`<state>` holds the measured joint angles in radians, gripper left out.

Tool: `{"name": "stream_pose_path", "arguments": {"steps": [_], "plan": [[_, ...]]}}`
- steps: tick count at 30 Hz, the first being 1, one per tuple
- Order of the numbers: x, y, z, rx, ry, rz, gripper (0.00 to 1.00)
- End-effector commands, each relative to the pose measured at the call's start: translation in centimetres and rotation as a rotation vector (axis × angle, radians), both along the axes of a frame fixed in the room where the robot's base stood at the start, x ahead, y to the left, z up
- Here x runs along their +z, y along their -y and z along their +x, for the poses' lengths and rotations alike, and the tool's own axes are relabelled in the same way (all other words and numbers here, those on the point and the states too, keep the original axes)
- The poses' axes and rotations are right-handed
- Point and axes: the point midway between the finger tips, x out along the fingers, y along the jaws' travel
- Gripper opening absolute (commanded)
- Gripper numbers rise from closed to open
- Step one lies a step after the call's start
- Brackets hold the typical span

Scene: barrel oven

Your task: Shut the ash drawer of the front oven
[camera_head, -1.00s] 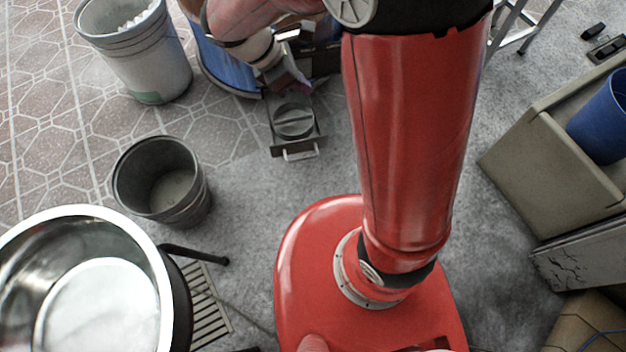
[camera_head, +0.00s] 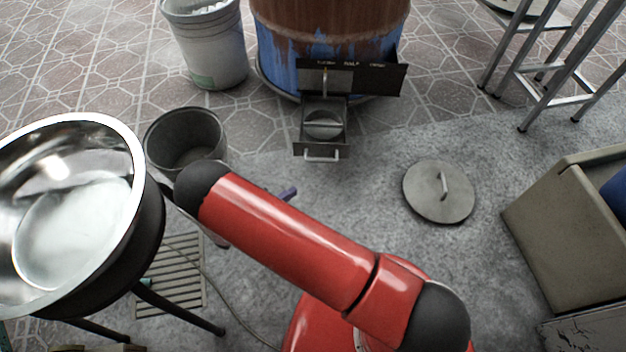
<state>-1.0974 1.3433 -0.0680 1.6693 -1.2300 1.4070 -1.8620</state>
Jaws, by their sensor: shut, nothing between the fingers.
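The front oven is a rusty blue barrel (camera_head: 330,22) at the top middle. Its ash drawer (camera_head: 321,151) sticks out toward me from the barrel's base, pulled open. A silver handle is on the drawer front, and a round grey piece with a bar lies inside. A dark plate (camera_head: 384,78) with lettering stands above the drawer. My red arm reaches to the left, below the drawer and clear of it. Only a small purple tip of my gripper (camera_head: 289,194) shows past the arm, apart from the drawer front; the rest is hidden.
A dark bucket (camera_head: 188,141) and a pale bin (camera_head: 207,45) stand left of the drawer. A round lid (camera_head: 439,191) lies on the floor to the right. A steel bowl (camera_head: 138,165) on a stand is at left. Floor before the drawer is clear.

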Motion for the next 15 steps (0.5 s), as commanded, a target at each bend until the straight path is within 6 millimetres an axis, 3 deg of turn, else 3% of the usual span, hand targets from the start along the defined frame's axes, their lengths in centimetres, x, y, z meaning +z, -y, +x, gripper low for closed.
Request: {"name": "stream_pose_path", "arguments": {"steps": [5,15], "plan": [[-0.3,1.6,1.4,-0.002,0.001,-0.004,0.00],[-1.4,6.7,6.3,-0.005,0.001,-0.002,0.00]]}}
